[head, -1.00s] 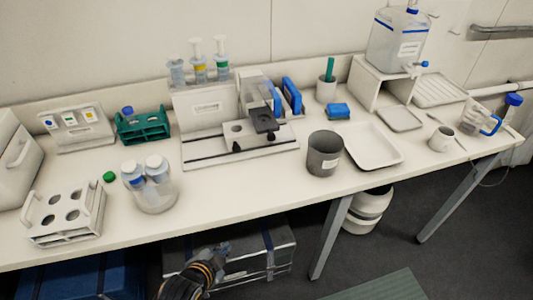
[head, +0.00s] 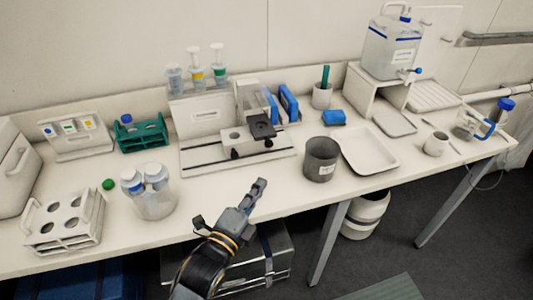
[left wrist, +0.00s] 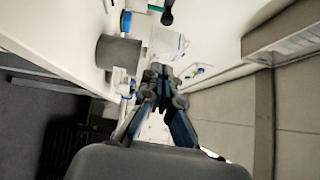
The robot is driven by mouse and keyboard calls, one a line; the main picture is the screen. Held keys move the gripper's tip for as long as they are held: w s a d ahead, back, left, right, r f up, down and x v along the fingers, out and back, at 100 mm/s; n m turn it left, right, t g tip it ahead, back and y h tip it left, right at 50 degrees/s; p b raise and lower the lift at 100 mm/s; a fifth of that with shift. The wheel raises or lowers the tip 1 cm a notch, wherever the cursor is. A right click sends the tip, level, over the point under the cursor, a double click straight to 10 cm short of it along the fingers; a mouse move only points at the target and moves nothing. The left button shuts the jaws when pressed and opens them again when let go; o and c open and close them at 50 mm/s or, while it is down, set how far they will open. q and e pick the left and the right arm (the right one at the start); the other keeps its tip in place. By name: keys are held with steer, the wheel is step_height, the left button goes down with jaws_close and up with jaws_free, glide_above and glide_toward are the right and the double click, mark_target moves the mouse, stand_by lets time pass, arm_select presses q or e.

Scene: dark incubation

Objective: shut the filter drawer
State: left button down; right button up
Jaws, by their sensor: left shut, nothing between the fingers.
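A white bench instrument (head: 251,98) stands on a pale base plate with dark rails, at the middle of the bench in the head view. A dark flat piece (head: 261,127) juts out from its front, with black knobs below; it looks like the filter drawer, standing out. My left gripper (head: 260,184) is shut and empty, near the bench's front edge and in front of the instrument, apart from it. In the left wrist view its fingers (left wrist: 161,70) are together, with nothing between them. My right gripper is not in view.
A dark grey beaker (head: 320,160) and a white tray (head: 371,165) stand right of the instrument. A jar with white-capped bottles (head: 154,198) and a white rack (head: 68,236) stand left. The bench front between jar and beaker is clear.

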mark_target(258, 134)
arm_select(q)
steer(key=w+d+p, duration=0.1)
steer(key=w+p, duration=0.2)
steer(key=w, duration=0.7)
steer(key=shift+w+d+r, duration=0.25)
steer(key=shift+w+d, duration=0.05)
steer(key=shift+d, duration=0.1)
steer(key=w+b, duration=0.1)
steer(key=w, duration=0.1)
steer(key=w+a+b, duration=0.1)
steer(key=w, duration=0.1)
steer(key=w+a+b, duration=0.1)
steer(key=w, duration=0.2)
steer(key=shift+f+b, duration=0.15)
steer(key=shift+b, duration=0.2)
steer(key=shift+w+a, duration=0.15)
steer(key=shift+a, duration=0.05)
steer(key=shift+r, duration=0.35)
